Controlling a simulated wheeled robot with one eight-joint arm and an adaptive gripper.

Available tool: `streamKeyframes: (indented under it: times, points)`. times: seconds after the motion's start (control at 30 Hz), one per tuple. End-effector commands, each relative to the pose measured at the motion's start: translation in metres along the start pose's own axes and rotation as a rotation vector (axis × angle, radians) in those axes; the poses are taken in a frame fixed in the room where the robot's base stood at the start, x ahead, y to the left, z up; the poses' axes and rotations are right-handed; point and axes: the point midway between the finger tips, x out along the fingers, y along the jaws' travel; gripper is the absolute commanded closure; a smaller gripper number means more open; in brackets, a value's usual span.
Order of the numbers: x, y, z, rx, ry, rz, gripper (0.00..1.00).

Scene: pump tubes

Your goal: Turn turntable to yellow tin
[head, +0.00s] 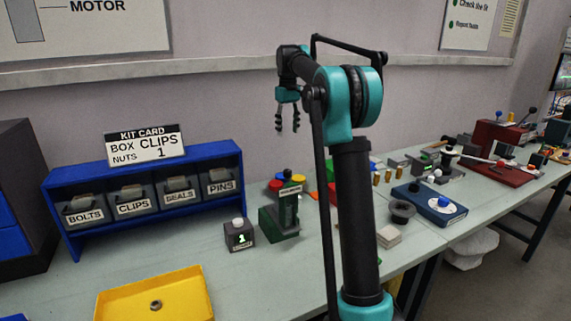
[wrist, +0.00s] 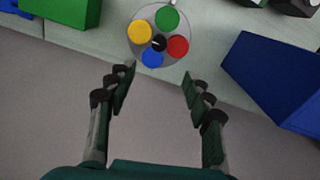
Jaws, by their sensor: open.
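The turntable (wrist: 158,59) is a round grey disc in the wrist view, ahead of my fingertips. It carries a yellow tin (wrist: 139,32) at left, a green tin (wrist: 167,18) at top, a red tin (wrist: 178,48) at right and a blue tin (wrist: 153,59) at the bottom. A dark knob (wrist: 158,43) is at its centre. My gripper (wrist: 156,85) is open and empty, its two fingers apart. In the head view my gripper (head: 287,118) hangs above the bench, and the turntable is partly hidden behind a dark green device, with the red tin (head: 276,185) showing.
A green block (wrist: 70,10) lies left of the turntable in the wrist view, and a blue box (wrist: 270,75) lies to the right. In the head view a dark green device (head: 281,222), a counter box (head: 239,235), a blue bin rack (head: 150,160) and a yellow tray (head: 180,290) stand on the bench.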

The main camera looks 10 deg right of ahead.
Motion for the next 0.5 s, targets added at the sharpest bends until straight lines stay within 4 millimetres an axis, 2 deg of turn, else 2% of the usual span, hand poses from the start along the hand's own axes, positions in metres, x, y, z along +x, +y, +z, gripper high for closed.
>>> streamKeyframes:
  times: [0.13, 0.23, 0.5]
  points:
    - [0.006, 0.0, 0.0, 0.0, 0.0, 0.0, 0.49]
    - [0.019, 0.0, 0.0, 0.0, 0.0, 0.0, 0.49]
    - [0.07, 0.0, 0.0, 0.0, 0.0, 0.0, 0.49]
